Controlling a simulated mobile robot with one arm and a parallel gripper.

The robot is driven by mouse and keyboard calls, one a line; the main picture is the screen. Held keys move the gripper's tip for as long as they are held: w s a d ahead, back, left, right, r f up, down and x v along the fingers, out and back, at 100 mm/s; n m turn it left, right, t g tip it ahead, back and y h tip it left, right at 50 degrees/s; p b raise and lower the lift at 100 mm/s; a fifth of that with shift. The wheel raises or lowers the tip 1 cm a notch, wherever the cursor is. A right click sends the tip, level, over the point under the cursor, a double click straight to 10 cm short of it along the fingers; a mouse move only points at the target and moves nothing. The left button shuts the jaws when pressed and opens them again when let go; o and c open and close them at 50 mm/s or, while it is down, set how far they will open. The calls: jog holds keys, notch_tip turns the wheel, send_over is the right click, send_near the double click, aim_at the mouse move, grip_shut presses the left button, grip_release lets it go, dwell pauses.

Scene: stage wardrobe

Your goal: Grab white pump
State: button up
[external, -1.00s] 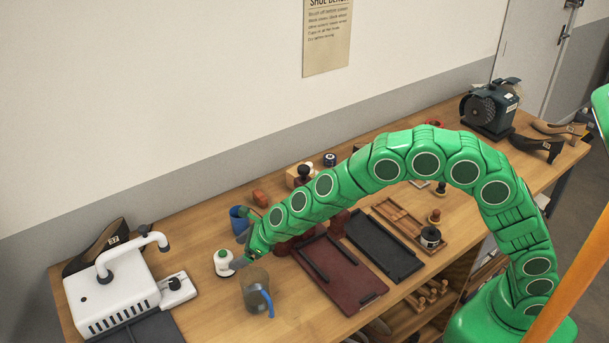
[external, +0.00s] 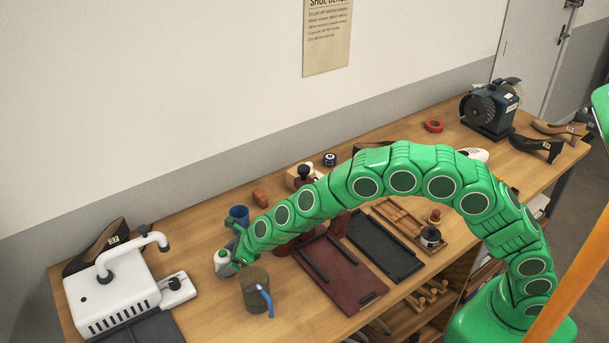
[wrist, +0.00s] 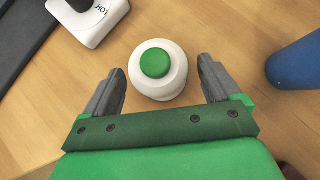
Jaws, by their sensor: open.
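A white rounded container with a green top, which looks like the white pump, stands on the bench near its left end in the external view (external: 221,258). In the wrist view the white pump (wrist: 158,88) is seen from above, between my two fingers. My gripper (wrist: 161,72) is open, with one finger to each side of it and visible gaps. In the external view my gripper (external: 233,260) is right beside the container and partly covers it. A white shoe-like item (external: 473,155) also shows behind my arm, mostly hidden.
A white machine (external: 110,291) is to the left. A dark red tray (external: 338,268) lies to the right.

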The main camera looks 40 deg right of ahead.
aim_at(224, 252)
jog(key=shift+x, duration=1)
jog(key=shift+c, duration=0.2)
jog(key=c, duration=1.3)
jog(key=shift+r, duration=0.2)
jog(key=shift+w+r, duration=0.1)
jog(key=shift+r, duration=1.25)
jog(key=shift+a+v, duration=0.25)
jog(key=shift+v, duration=1.5)
jog(key=s+f+v, duration=0.2)
jog(key=v, duration=1.1)
jog(key=shift+s+d+r, duration=0.2)
jog(key=shift+s+d, duration=0.25)
jog(key=shift+d, duration=0.15)
